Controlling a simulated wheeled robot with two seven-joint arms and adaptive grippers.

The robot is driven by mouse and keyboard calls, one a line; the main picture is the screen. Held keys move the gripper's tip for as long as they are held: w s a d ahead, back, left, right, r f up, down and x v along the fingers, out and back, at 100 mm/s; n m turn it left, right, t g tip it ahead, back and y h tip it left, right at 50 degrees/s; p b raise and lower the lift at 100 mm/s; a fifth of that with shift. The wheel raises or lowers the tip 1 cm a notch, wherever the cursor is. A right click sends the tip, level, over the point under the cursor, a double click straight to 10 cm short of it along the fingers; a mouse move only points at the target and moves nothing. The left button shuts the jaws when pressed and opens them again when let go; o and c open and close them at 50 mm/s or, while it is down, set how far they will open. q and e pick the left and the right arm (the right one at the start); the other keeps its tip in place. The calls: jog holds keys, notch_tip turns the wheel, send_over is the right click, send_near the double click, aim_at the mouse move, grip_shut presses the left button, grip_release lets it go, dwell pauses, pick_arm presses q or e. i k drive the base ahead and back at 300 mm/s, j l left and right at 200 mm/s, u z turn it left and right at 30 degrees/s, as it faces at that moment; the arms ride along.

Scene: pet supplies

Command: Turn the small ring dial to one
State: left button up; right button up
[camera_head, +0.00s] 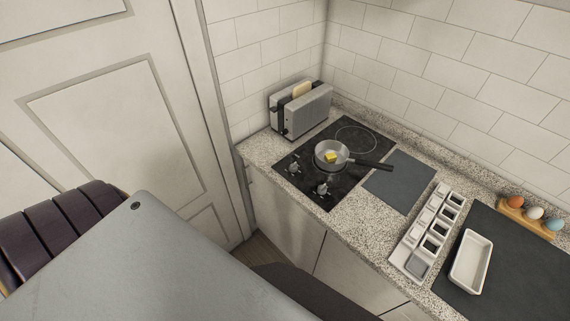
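A black cooktop (316,199) is set in the speckled counter. Two silver dials stand on its front-left strip: one dial (293,168) farther left and one dial (322,189) nearer the front. Their markings are too small to read, so I cannot tell their settings. A ring outline (356,138) shows at the back of the cooktop. I cannot tell which dial belongs to the small ring. Neither gripper is in view.
A toaster (309,112) with bread (301,89) stands behind the cooktop, near the corner. The pan's black handle (374,165) points right over a dark mat (399,180). Farther right are a white container rack (406,249), a white dish (472,262) and an egg holder (524,218).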

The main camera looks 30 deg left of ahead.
aim_at(293, 167)
jog(key=i+u, duration=0.1)
jog(key=u, duration=0.25)
jog(key=i+u, duration=0.1)
jog(key=u, duration=0.6)
jog(key=i+l, duration=0.05)
